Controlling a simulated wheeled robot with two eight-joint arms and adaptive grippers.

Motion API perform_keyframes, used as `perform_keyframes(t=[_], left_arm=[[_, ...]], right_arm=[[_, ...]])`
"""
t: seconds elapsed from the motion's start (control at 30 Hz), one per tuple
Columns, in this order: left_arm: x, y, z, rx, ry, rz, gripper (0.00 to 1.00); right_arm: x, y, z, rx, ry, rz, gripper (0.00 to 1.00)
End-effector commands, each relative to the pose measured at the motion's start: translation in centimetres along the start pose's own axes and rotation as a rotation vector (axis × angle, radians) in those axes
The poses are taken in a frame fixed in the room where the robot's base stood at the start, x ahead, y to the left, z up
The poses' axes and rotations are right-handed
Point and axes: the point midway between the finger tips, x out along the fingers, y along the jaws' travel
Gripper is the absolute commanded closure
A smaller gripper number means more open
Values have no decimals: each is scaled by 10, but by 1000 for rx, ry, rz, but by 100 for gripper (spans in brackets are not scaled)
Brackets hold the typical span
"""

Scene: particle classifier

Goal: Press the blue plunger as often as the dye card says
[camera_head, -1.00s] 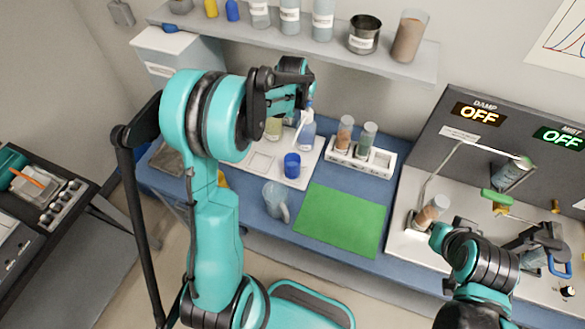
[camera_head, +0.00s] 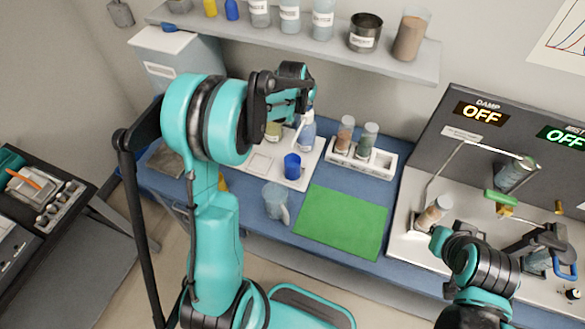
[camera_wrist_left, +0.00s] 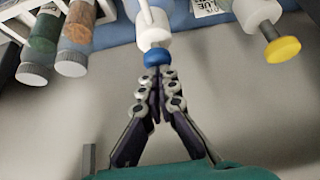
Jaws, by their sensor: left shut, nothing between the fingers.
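The blue plunger (camera_wrist_left: 157,57) tops a white bottle neck in the left wrist view. My left gripper (camera_wrist_left: 160,74) is shut and empty, its fingertips right at the plunger; I cannot tell if they touch. In the head view the blue dye bottle (camera_head: 308,132) stands on a white tray, with my left gripper (camera_head: 297,80) above it and its fingertips hidden. A second bottle with a yellow plunger (camera_wrist_left: 283,49) stands beside it. A card (camera_wrist_left: 207,5), cut off by the frame edge, shows lettering that seems to include "BLUE".
A blue cup (camera_head: 292,166) is on the tray (camera_head: 262,163). A clear jug (camera_head: 275,202) and green mat (camera_head: 342,222) lie in front. A rack (camera_head: 386,163) holds capped vials to the right. A shelf (camera_head: 385,62) hangs above. The machine's panels read OFF.

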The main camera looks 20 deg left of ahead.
Motion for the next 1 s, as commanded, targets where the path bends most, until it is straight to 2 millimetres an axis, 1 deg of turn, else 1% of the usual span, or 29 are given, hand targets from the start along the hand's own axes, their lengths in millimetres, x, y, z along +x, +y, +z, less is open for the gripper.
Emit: perform_keyframes(t=[0.5,1.0], left_arm=[[-27,0,-18,0,0,0,100],[-28,0,-19,0,0,0,100]], right_arm=[[-17,0,-12,0,0,0,100],[-17,0,-12,0,0,0,100]])
